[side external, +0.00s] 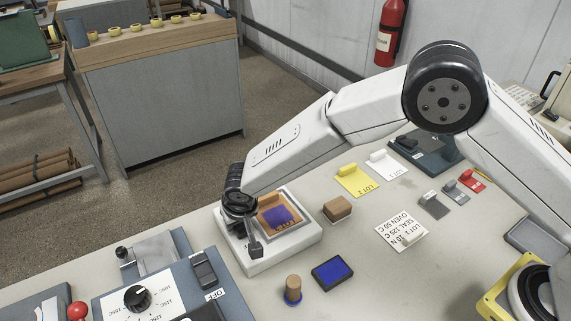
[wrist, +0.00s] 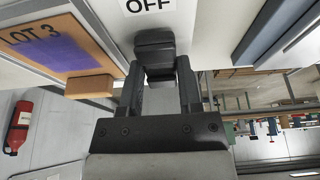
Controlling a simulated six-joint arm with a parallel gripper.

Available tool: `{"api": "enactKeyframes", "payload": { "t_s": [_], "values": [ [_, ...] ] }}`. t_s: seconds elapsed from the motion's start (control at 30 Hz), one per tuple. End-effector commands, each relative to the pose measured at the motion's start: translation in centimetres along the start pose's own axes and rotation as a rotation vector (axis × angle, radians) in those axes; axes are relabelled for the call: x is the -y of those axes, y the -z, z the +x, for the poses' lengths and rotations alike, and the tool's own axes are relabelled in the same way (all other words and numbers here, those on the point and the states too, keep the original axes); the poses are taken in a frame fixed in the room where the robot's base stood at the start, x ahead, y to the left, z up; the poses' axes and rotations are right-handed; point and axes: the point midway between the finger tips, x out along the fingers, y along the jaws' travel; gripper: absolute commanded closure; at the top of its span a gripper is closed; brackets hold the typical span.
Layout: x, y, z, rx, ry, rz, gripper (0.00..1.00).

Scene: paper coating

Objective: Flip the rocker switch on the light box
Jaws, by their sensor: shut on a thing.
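The white light box (side external: 287,259) stands at the bench's front left and bears a tan LOT 3 sheet with a purple patch (side external: 278,214) in a frame. In the wrist view, the dark rocker switch (wrist: 155,42) sits on the white casing beside an OFF label (wrist: 148,4). My gripper (side external: 254,247) is down at the left part of the light box. In the wrist view, my gripper (wrist: 158,70) has its two fingers on either side of the switch, shut on it. The side external view hides the switch behind my gripper.
A blue-grey machine with a dial (side external: 138,298) and its own OFF-labelled switch (side external: 204,268) stands left of the light box. A wooden block (side external: 338,209), a blue ink pad (side external: 333,273) and a round stamp (side external: 293,289) lie to the right.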

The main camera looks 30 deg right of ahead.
Motion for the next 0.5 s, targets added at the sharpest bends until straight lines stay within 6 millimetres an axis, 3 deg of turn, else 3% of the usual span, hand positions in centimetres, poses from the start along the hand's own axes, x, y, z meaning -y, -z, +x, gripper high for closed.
{"api": "enactKeyframes", "payload": {
  "t_s": [0.5],
  "values": [
    [-0.14,-0.06,-0.1,-0.101,0.003,0.001,1.0]
  ]
}}
